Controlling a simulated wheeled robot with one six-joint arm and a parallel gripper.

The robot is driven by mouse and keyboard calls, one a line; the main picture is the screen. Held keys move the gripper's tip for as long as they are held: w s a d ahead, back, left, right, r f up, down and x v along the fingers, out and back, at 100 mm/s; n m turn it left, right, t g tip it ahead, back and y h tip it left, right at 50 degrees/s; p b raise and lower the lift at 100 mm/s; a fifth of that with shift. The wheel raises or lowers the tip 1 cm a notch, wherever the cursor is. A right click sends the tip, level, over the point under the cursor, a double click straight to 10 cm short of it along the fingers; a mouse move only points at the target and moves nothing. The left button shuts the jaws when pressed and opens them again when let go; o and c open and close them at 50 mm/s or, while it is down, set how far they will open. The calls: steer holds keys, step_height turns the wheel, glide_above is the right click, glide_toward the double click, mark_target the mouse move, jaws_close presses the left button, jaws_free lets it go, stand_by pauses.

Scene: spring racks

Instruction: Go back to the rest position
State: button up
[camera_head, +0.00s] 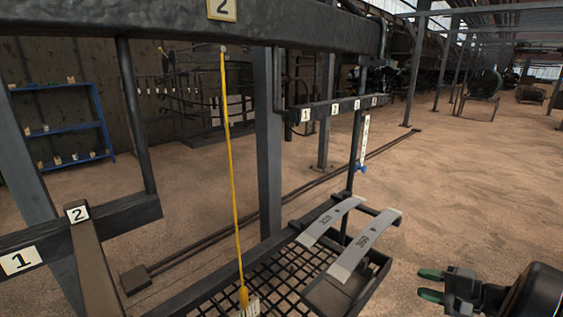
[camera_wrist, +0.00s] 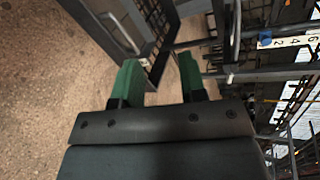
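My gripper (camera_head: 431,285) is at the lower right of the head view, over the bare floor and to the right of the rack. Its two green fingertips are apart, with nothing between them. In the wrist view my gripper (camera_wrist: 160,76) also shows both green fingers apart and empty. The rack's metal structure shows beyond them, and the gripper appears clear of it. No marker for a rest position shows.
A mesh tray (camera_head: 285,280) with two grey labelled strips (camera_head: 328,222) is left of my gripper. A yellow strip (camera_head: 232,170) hangs from the dark top beam (camera_head: 170,22). A numbered bar (camera_head: 345,106) and a small white scale (camera_head: 364,140) stand behind. Open floor (camera_head: 480,190) lies right.

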steer(key=s+a+r+n+g+h+p, duration=0.1)
steer(key=s+a+n+g+h+p, duration=0.2)
steer(key=s+a+g+h+p, duration=0.4)
steer(key=s+a+r+n+h+p, duration=0.1)
steer(key=a+r+n+h+p, duration=0.2)
steer(key=a+r+n+p, duration=0.5)
steer(key=a+r+n, duration=0.1)
steer(key=a+r, duration=0.4)
steer(key=r, duration=0.1)
steer(key=shift+s+a+r+n, duration=0.3)
steer(key=shift+a+r, duration=0.05)
steer(key=shift+a, duration=0.05)
steer(key=shift+d, duration=0.15)
